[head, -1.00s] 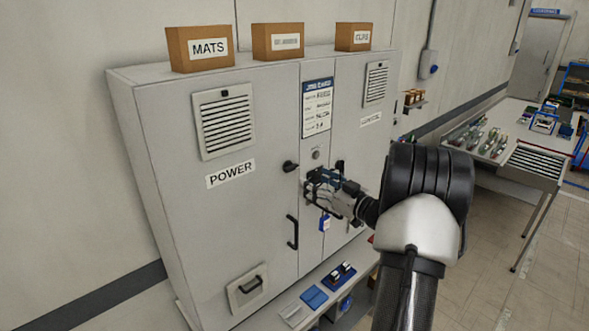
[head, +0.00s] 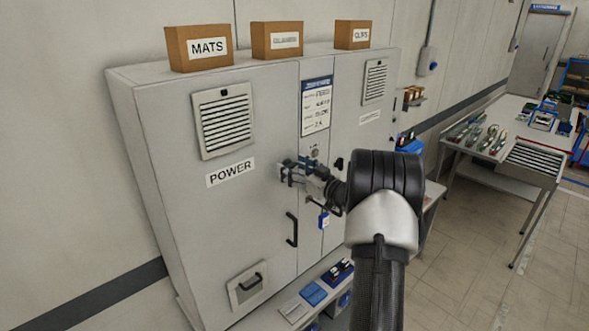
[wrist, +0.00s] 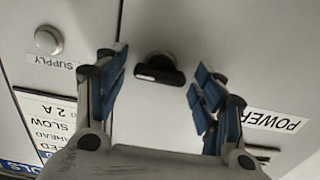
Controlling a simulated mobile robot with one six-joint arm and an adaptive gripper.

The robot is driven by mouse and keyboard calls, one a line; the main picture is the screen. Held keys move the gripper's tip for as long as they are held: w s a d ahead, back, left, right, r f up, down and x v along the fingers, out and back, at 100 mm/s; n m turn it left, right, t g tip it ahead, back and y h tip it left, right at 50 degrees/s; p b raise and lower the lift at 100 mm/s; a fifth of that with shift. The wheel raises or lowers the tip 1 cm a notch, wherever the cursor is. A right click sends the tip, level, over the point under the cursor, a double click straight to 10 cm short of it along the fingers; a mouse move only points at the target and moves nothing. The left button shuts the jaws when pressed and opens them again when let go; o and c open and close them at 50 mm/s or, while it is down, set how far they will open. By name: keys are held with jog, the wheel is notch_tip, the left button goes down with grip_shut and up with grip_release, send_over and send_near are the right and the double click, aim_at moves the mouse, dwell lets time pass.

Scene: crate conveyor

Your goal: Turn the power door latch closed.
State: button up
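The power door (head: 230,200) is the grey left door of the cabinet, with a POWER label (head: 230,173) and a black pull handle (head: 292,230). Its latch is a small black knob, seen in the wrist view (wrist: 160,72) with its lever lying roughly level across the picture. In the head view my gripper hides the latch. My gripper (head: 287,172) is at the door's right edge. In the wrist view my gripper (wrist: 160,90) is open, its blue-padded fingers on either side of the latch and apart from it. The door looks flush with the cabinet front.
A SUPPLY button (wrist: 48,40) and a notice (head: 316,106) are on the centre panel. A blue padlock tag (head: 324,220) hangs below my gripper. A shelf with blue items (head: 314,293) stands low in front. Labelled boxes (head: 200,48) sit on top of the cabinet.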

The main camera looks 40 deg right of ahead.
jog(key=c, duration=0.9)
jog(key=shift+o, duration=0.2)
jog(key=shift+n+b, duration=0.3)
jog(key=shift+b, duration=0.35)
jog(key=shift+f+n+b, duration=0.1)
jog(key=shift+n+b, duration=8.3)
jog(key=shift+b, duration=1)
jog(key=shift+n, duration=0.3)
